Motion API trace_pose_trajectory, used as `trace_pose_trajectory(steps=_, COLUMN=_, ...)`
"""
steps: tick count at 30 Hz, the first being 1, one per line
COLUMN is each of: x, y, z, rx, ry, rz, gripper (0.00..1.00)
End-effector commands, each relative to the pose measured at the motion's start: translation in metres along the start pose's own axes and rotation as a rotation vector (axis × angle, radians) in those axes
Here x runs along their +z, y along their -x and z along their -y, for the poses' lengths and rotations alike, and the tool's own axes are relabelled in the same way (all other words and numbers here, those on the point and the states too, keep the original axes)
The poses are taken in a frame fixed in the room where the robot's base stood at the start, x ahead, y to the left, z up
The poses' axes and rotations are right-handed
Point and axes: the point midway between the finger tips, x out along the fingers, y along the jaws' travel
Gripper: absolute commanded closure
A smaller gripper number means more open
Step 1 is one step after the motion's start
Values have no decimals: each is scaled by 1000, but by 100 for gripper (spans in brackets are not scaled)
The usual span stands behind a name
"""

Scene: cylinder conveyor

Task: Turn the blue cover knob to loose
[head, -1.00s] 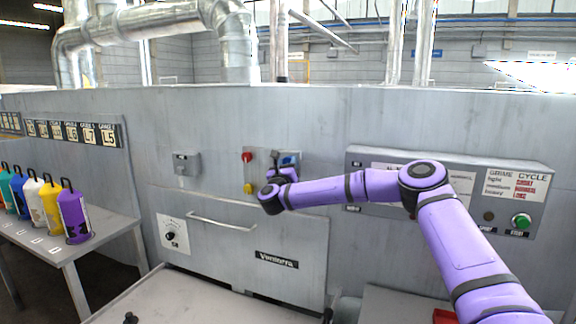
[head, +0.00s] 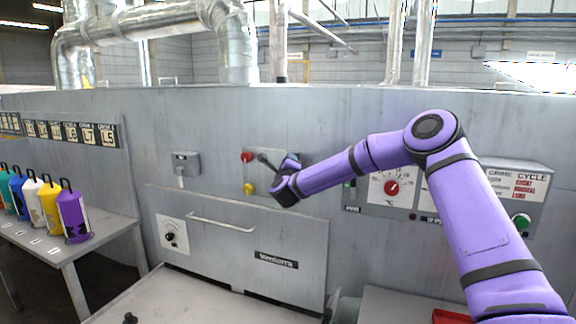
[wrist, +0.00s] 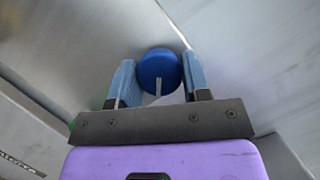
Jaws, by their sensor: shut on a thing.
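The blue cover knob (wrist: 158,66) is round, with a white mark that points toward the bottom of the wrist view. My gripper (wrist: 160,82) is shut on it, with one blue-grey finger pad on each side. In the head view my gripper (head: 280,164) is at the grey panel with the red knob (head: 247,157) and the yellow knob (head: 248,188). It is tilted, with its dark palm bar slanting. In that view the blue knob is mostly hidden by my gripper.
A grey control box (head: 520,190) with a red dial (head: 392,188) and green button is behind my arm. A cover with a long handle (head: 221,221) lies below the panel. Several coloured bottles (head: 73,215) stand on the left table (head: 85,247).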

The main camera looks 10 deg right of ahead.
Motion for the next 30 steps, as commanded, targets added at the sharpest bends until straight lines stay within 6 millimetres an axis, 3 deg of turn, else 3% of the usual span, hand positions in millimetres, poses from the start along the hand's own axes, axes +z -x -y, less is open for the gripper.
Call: trace_pose_trajectory(steps=30, x=4, y=1, z=2, rx=369, ry=889, rz=4, gripper=80)
